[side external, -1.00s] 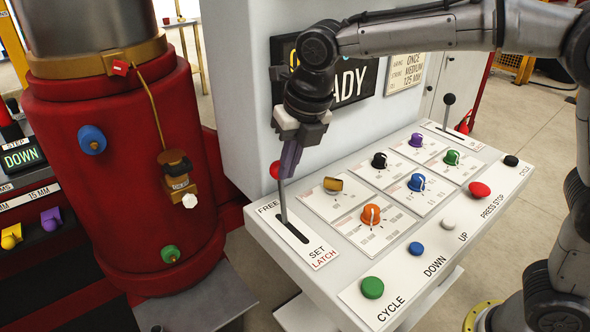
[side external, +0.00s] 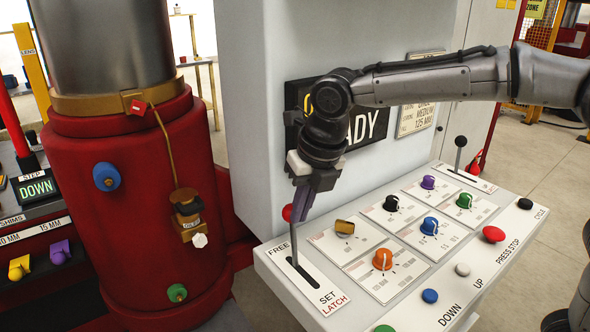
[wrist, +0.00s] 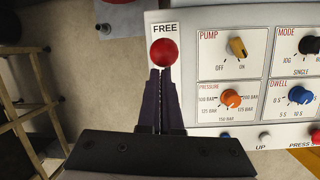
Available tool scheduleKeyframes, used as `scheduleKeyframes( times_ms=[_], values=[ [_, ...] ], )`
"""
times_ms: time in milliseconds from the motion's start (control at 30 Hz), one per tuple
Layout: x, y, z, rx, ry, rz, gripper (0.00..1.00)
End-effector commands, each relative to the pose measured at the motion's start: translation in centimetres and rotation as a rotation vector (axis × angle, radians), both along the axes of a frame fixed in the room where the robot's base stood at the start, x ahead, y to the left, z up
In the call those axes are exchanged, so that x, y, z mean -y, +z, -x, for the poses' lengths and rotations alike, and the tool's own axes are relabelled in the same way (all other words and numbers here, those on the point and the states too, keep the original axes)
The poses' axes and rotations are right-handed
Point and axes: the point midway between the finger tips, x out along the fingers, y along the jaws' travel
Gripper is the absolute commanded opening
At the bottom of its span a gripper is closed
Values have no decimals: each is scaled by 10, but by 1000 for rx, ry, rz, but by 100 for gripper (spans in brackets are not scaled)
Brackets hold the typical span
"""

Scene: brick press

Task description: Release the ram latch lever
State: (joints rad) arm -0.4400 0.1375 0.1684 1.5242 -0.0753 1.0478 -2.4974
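The ram latch lever is a grey rod with a red knob (side external: 287,213). It rises from the FREE end of the slot in the latch plate (side external: 328,297), marked FREE at the far end and SET LATCH at the near end. My gripper (side external: 300,215) points down right beside the lever, its fingers together. In the wrist view the red knob (wrist: 164,52) lies just beyond the closed fingertips, below the FREE label. The fingers hide the rod and slot there. I cannot tell whether they touch the lever, and I see nothing held between them.
Several knobs, such as the orange pressure knob (side external: 382,259), and push buttons, such as the blue button (side external: 430,296), cover the panel right of the lever. A black-knobbed lever (side external: 460,142) stands at its far end. The red press cylinder (side external: 150,230) stands left.

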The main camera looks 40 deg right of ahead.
Motion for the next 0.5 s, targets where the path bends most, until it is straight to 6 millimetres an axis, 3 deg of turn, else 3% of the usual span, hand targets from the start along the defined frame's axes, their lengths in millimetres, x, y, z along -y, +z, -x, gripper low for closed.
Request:
scheduleKeyframes(
  times_ms=[167, 500],
  values=[
    [-6, 10, 32, -19, 5, -2, 0],
    [-3, 59, -1, -21, 0, -4, 0]
  ],
)
